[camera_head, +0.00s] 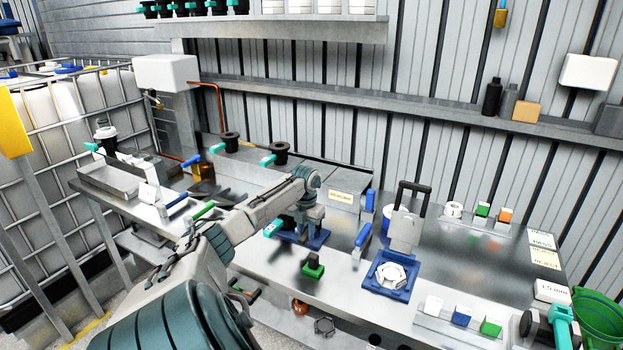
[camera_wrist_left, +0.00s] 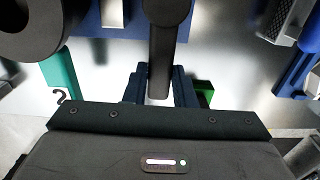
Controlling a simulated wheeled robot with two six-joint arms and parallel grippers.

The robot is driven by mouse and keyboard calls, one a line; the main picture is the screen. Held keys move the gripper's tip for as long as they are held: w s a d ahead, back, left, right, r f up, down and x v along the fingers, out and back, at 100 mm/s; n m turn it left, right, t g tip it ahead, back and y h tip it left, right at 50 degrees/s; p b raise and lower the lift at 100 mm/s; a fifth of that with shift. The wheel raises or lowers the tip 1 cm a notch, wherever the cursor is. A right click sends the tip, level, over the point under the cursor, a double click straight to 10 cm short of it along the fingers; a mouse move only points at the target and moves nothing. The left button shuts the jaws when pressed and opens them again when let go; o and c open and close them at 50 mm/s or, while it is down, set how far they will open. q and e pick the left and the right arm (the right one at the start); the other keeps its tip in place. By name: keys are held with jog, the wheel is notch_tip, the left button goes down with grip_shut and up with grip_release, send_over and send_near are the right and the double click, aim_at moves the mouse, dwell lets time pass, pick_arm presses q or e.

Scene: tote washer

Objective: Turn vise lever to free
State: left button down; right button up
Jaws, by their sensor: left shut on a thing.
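The vise (camera_head: 314,239) has a blue base and sits on the steel bench. It is mostly covered by my left gripper (camera_head: 309,212), which points down over it. In the left wrist view a dark bar (camera_wrist_left: 163,48), which looks like the vise lever, runs between the two dark blue fingers of the left gripper (camera_wrist_left: 158,88). The fingers are shut on it. A black spool-shaped part with a teal tag (camera_head: 271,229) is beside the gripper; the tag also shows in the left wrist view (camera_wrist_left: 60,75). The lever's angle is hard to tell.
A blue fixture (camera_head: 376,287) with a white hexagonal part and a raised black-handled clamp stands to the right. A green-and-black block (camera_head: 313,268) lies near the bench's front edge. Small coloured blocks (camera_head: 462,315) line the front right. Bench space behind the clamp is partly clear.

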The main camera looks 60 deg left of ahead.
aim_at(306, 234)
dwell(0.3)
pick_arm(q)
jog(key=c, duration=1.2)
grip_release()
jog(key=shift+a, duration=0.1)
notch_tip(306, 234, up, 11)
jog(key=b, duration=0.3)
jog(key=shift+f, duration=0.15)
